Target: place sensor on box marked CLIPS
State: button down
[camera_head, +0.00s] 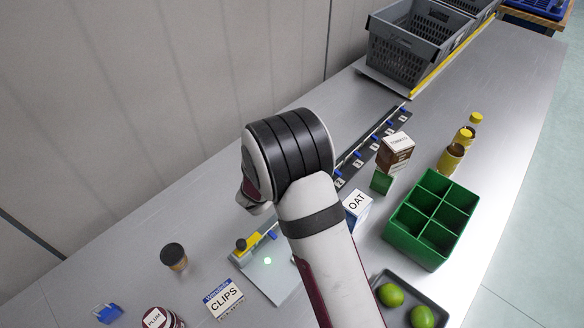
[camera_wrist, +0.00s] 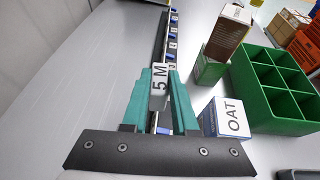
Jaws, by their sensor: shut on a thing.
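My gripper (camera_wrist: 159,76) has teal fingers and is shut on a small pale grey piece marked "5 M" (camera_wrist: 158,88), which looks like the sensor. The piece sits between the fingertips in the wrist view, in line with the rail behind it; I cannot tell whether it still touches the rail. In the head view my arm hides the fingers and the held piece. The box marked CLIPS (camera_head: 223,299), white with a blue band, lies on the table at the lower left, apart from my gripper.
A dark rail (camera_head: 372,152) carries several blue pieces with labels. The OAT box (camera_head: 356,206), a green divided crate (camera_head: 431,219), a brown carton (camera_head: 395,152) and yellow-capped bottles (camera_head: 451,157) stand to the right. A dark cup (camera_head: 173,257) and a PLUM jar (camera_head: 158,318) flank the CLIPS box.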

jog(key=shift+s+d+r, duration=0.15)
jog(key=shift+d+r, duration=0.1)
jog(key=shift+d, duration=0.1)
jog(key=s+a+n+y, duration=0.1)
jog(key=s+a, duration=0.5)
jog(key=a, duration=0.5)
jog(key=n+t+y, duration=0.2)
jog(key=n, duration=0.1)
send_over(219, 305)
notch_tip(219, 305, down, 6)
jog(key=shift+f, duration=0.1)
jog(key=shift+f, duration=0.15)
jog(key=c, duration=0.7)
grip_release()
jog(key=shift+y, duration=0.3)
